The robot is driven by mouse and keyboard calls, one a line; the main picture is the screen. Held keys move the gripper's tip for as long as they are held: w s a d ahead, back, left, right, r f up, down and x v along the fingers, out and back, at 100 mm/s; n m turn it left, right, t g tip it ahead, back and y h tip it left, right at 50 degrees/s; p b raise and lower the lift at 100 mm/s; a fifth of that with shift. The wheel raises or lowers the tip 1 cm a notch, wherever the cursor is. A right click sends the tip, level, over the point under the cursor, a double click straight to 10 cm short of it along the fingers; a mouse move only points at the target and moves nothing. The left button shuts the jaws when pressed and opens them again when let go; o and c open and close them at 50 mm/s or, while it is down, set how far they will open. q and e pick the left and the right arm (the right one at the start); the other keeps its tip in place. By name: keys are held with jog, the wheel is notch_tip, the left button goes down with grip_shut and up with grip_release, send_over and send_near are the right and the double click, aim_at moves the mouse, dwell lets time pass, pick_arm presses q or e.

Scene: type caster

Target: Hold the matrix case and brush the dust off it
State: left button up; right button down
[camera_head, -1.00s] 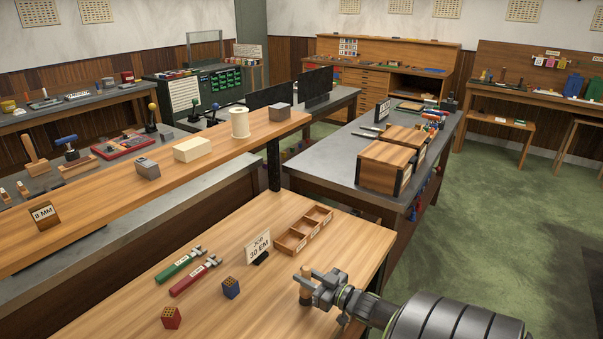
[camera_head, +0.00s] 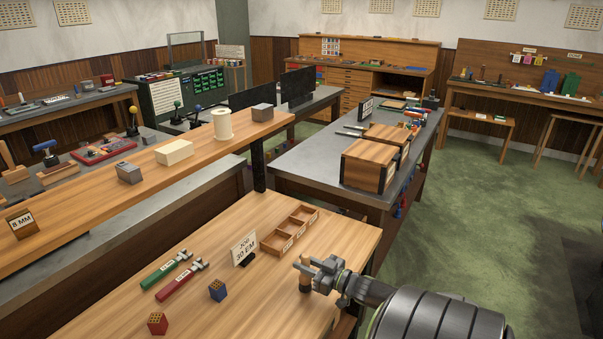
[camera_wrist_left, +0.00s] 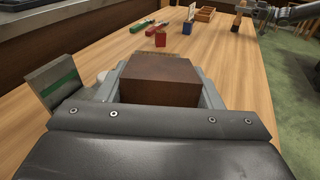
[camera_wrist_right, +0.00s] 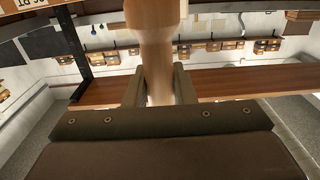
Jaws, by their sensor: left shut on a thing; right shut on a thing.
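My left gripper (camera_wrist_left: 158,90) is shut on a dark brown block (camera_wrist_left: 160,82), which looks like the matrix case. A ridged, tan strip shows along its far top edge. Whether dust lies on it I cannot tell. My left gripper is out of the head view. My right gripper (camera_head: 308,272) is shut on an upright, light wooden handle (camera_wrist_right: 158,50), apparently the brush. It is held near the right edge of the front table (camera_head: 200,240). Its bristles cannot be made out. In the left wrist view the right gripper is far off, apart from the block.
On the front table are a red cube (camera_head: 157,323), a blue cube (camera_head: 217,291), green (camera_head: 165,270) and red (camera_head: 182,281) tools, a job card (camera_head: 244,249) and a compartment tray (camera_head: 290,230). A grey block with a green stripe (camera_wrist_left: 55,86) stands beside my left gripper.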

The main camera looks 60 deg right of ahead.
jog(key=shift+d, duration=1.15)
jog(key=shift+w+a, duration=0.65)
jog(key=shift+a, duration=5.4)
jog(key=shift+d+f, duration=0.15)
jog(key=shift+d, duration=2.9)
jog(key=shift+d+f, duration=0.1)
jog(key=shift+d, duration=2.9)
jog(key=a, duration=1.2)
jog(key=shift+r, duration=2.95)
jog(key=shift+r, duration=0.1)
